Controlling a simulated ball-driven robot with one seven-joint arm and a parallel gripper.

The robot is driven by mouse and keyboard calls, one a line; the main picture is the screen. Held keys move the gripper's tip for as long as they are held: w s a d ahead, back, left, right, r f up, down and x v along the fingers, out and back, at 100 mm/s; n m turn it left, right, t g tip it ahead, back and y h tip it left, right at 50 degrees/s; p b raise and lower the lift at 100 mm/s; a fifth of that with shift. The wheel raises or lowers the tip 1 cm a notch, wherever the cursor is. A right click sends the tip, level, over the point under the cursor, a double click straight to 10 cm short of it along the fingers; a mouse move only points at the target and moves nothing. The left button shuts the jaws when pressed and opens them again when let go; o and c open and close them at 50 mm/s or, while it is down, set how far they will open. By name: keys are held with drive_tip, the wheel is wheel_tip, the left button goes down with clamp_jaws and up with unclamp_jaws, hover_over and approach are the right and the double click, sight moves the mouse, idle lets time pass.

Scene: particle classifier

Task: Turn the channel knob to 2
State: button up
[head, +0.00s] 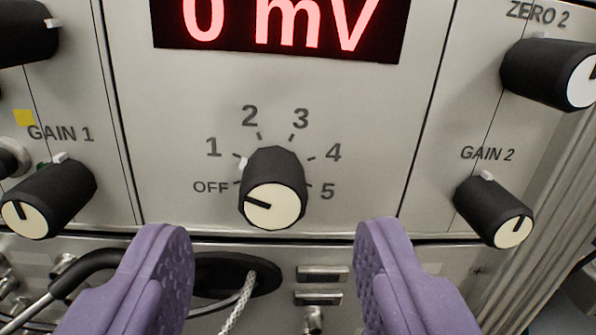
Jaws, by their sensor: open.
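The channel knob (272,190) is black with a cream face and sits in the middle of the panel. The dial around it reads OFF, 1, 2 (250,116), 3, 4, 5. The black line on its face points left and slightly up. A small white mark at the knob's edge lies beside the 1 (213,147). My gripper (274,240) is open and empty, with purple fingers at the lower left and lower right. The knob appears above and between the fingertips, touching neither.
A red display (280,27) reading 0 mV is above the dial. The GAIN 1 knob (48,200) is at left, the GAIN 2 knob (494,210) and ZERO 2 knob (550,73) at right. A cable (238,300) leaves a dark opening below, between the fingers.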

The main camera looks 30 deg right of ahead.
sight(271, 207)
drive_tip(key=b+x, duration=0.1)
drive_tip(key=x, duration=0.3)
drive_tip(key=shift+w+f, duration=0.1)
drive_tip(key=shift+w, duration=0.35)
clamp_jaws()
drive_tip(key=shift+d+m, duration=0.1)
drive_tip(key=shift+m, duration=0.2)
drive_tip(key=m+b, duration=0.3)
drive_tip(key=m, duration=0.1)
drive_tip(key=shift+f, duration=0.1)
drive_tip(key=shift+m+b, duration=1.45)
drive_tip(key=shift+m, duration=0.55)
